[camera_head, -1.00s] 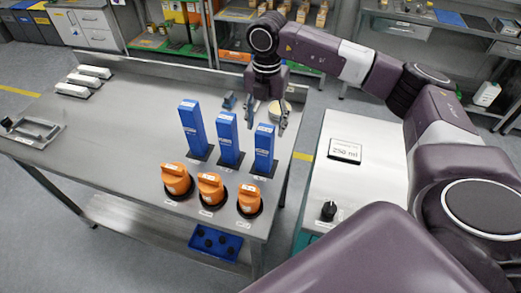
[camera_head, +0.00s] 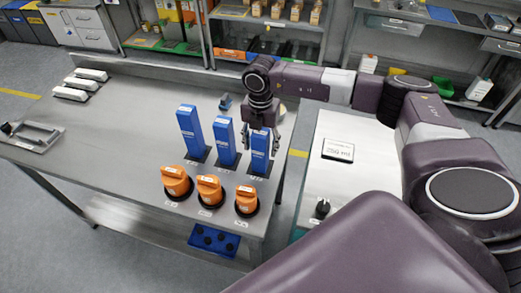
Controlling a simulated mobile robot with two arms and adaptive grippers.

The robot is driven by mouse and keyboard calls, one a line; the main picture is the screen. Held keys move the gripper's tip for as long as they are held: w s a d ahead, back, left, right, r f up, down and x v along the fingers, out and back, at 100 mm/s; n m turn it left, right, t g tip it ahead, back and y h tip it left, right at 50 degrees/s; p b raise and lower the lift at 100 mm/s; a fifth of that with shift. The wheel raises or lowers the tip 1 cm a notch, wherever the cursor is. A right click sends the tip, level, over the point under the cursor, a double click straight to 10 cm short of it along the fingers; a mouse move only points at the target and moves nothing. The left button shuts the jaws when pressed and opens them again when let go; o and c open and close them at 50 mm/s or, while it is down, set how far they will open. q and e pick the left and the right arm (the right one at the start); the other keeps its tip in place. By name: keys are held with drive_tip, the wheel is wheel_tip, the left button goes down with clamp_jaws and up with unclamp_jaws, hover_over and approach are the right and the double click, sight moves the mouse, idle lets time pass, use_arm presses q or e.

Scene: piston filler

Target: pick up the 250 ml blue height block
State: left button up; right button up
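Three tall blue height blocks stand upright in a row on dark bases on the steel table: a left one (camera_head: 190,130), a middle one (camera_head: 224,143) and a right one (camera_head: 260,155). Their labels are too small to read, so I cannot tell which is the 250 ml block. My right gripper (camera_head: 261,146) points down at the right block. Its fingers are open, one on each side of the block's upper part. I cannot tell whether they touch it. The palm hides the area just behind the block's top. My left gripper is not in view.
Several orange knob-like parts (camera_head: 209,189) stand in front of the blocks. White blocks (camera_head: 80,83) and a metal tray (camera_head: 32,135) lie at the left. The table's left middle is clear.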

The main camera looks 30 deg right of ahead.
drive_tip(key=c, duration=1.2)
